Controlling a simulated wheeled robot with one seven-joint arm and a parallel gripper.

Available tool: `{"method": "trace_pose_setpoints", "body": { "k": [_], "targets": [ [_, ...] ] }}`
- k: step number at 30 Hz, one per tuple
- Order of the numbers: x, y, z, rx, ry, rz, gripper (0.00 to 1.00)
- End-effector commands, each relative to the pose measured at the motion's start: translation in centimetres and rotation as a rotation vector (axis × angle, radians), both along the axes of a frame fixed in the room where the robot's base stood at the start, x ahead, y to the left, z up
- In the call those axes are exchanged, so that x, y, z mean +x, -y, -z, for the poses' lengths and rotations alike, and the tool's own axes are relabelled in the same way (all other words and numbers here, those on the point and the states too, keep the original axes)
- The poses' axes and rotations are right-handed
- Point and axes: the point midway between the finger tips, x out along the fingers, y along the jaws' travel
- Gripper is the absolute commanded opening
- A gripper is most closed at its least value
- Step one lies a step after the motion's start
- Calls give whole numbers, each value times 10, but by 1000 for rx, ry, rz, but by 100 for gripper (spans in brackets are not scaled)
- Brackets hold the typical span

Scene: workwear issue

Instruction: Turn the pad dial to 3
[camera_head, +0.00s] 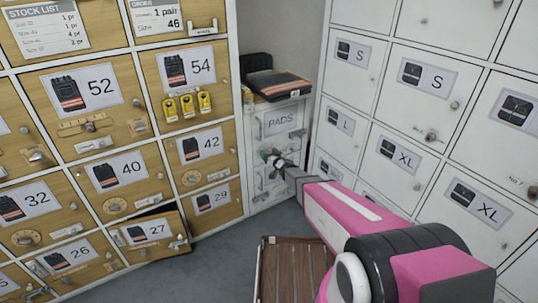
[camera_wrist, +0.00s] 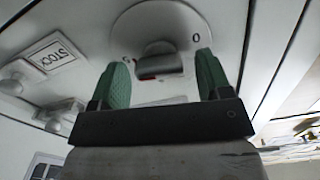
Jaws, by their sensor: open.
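The pad dial (camera_wrist: 158,20) is a pale round plate in the wrist view, with a dark grey knob (camera_wrist: 158,58) across it. A "0" shows to the right of the knob and a partly hidden mark, hard to read, to its left. In the head view my gripper (camera_head: 271,156) is at the front of the white PADS cabinet (camera_head: 281,123); the dial is not clear there.
A STOCK label (camera_wrist: 56,56) and pale fittings (camera_wrist: 60,115) are left of the dial. Wooden lockers (camera_head: 110,130) stand left, white lockers (camera_head: 400,120) right, close to my arm. Locker door 27 (camera_head: 155,232) is slightly ajar. A brown slatted thing (camera_head: 292,270) stands on the floor.

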Motion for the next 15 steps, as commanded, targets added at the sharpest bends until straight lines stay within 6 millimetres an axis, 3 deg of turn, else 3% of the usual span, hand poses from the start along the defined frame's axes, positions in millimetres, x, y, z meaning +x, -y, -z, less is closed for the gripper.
{"method": "trace_pose_setpoints", "body": {
  "k": [1, 6, 15],
  "targets": [
    [0, 0, 0, 0, 0, 0, 71],
    [0, 0, 0, 0, 0, 0, 22],
    [0, 0, 0, -17, 12, 0, 22]
  ]
}}
